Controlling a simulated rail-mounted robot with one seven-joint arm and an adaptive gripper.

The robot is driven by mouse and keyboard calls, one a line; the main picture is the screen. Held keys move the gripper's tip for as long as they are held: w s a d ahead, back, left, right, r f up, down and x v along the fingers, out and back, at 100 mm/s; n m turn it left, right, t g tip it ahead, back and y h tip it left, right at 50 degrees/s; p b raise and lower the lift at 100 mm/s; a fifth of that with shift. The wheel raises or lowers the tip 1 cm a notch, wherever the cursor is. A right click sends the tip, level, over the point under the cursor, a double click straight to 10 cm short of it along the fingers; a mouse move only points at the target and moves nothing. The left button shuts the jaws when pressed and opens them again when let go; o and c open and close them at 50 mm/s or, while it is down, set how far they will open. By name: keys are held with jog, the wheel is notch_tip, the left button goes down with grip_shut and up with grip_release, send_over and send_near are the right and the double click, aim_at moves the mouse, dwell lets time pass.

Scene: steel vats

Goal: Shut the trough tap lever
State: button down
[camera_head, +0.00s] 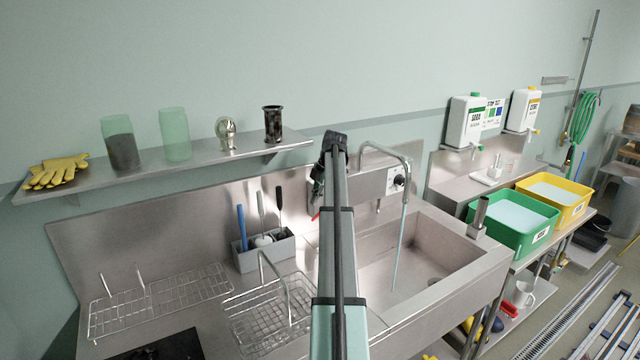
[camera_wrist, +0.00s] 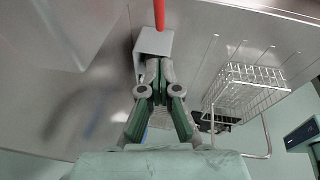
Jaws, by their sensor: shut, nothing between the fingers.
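The trough (camera_head: 375,270) is a steel sink right of my arm. A tall bent spout (camera_head: 385,148) rises behind it, and a thin pale stream (camera_head: 400,245) falls from it into the basin. A red lever (camera_wrist: 159,14) sticks out from a grey block (camera_wrist: 153,42) in the wrist view; a small red bit also shows beside my arm in the head view (camera_head: 315,216). My gripper (camera_wrist: 155,65) is shut and empty, its fingertips at the block's near edge; I cannot tell if they touch. In the head view my arm partly hides that area.
A wire basket (camera_head: 262,312) stands left of my arm and also shows in the wrist view (camera_wrist: 245,88). A grey brush holder (camera_head: 264,250) stands behind it. A shelf (camera_head: 200,160) with jars runs above. Green (camera_head: 505,240) and yellow (camera_head: 573,215) tubs stand right.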

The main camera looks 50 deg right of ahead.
aim_at(316, 216)
jog(key=shift+w+d+f+p, duration=0.1)
jog(key=shift+d+f+p, duration=0.25)
jog(key=shift+f, duration=0.45)
jog(key=shift+s+d+f+p, duration=0.1)
jog(key=shift+d+f+p, duration=0.2)
jog(key=shift+f, duration=0.5)
jog(key=shift+w+d+f+p, duration=0.1)
jog(key=shift+d+f+p, duration=0.25)
jog(key=shift+f, duration=0.45)
jog(key=shift+f, duration=0.1)
